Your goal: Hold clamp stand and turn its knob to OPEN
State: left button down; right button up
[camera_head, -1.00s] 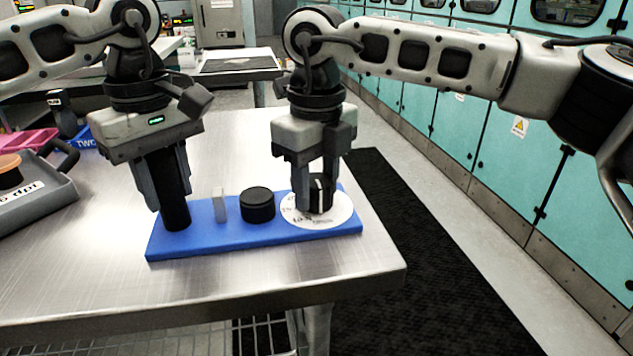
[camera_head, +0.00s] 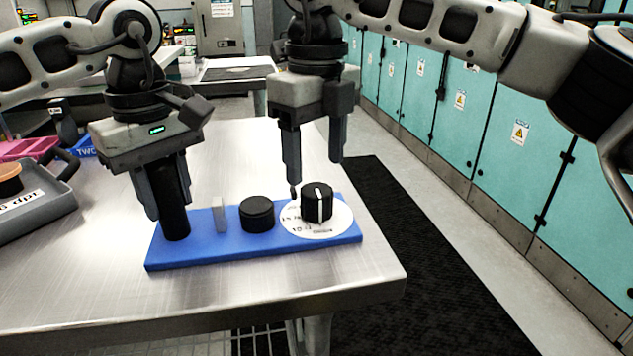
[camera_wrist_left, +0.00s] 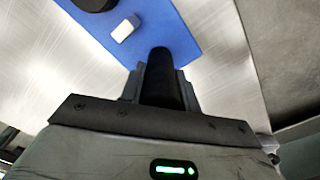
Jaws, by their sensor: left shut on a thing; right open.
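The clamp stand is a blue base (camera_head: 215,250) on the metal table, with a black upright post (camera_head: 176,222) at its left end. My left gripper (camera_head: 163,205) is shut on the post; the left wrist view also shows the post (camera_wrist_left: 160,75) between its fingers. A black ridged knob (camera_head: 317,203) with a white pointer line sits on a white round dial (camera_head: 300,228) at the base's right end. The line points roughly toward and away from the camera. The dial's lettering is too small to read. My right gripper (camera_head: 315,172) is open and empty, above the knob and apart from it.
A short black cylinder (camera_head: 257,214) and a small pale block (camera_head: 220,214) stand on the base between post and knob. A grey tray (camera_head: 45,212) lies at the left, with pink and blue bins behind. The table's front and right edges are close to the stand.

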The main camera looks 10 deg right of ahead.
notch_tip(320, 180, up, 6)
jog(key=shift+f, duration=0.1)
dwell(0.4)
pick_arm(q)
jog(key=c, duration=0.9)
grip_release()
jog(key=shift+c, duration=0.2)
jog(key=shift+r+p, duration=3.3)
jog(key=shift+r, duration=0.45)
pick_arm(e)
notch_tip(320, 180, up, 7)
send_over(316, 189)
jog(key=shift+f, duration=0.15)
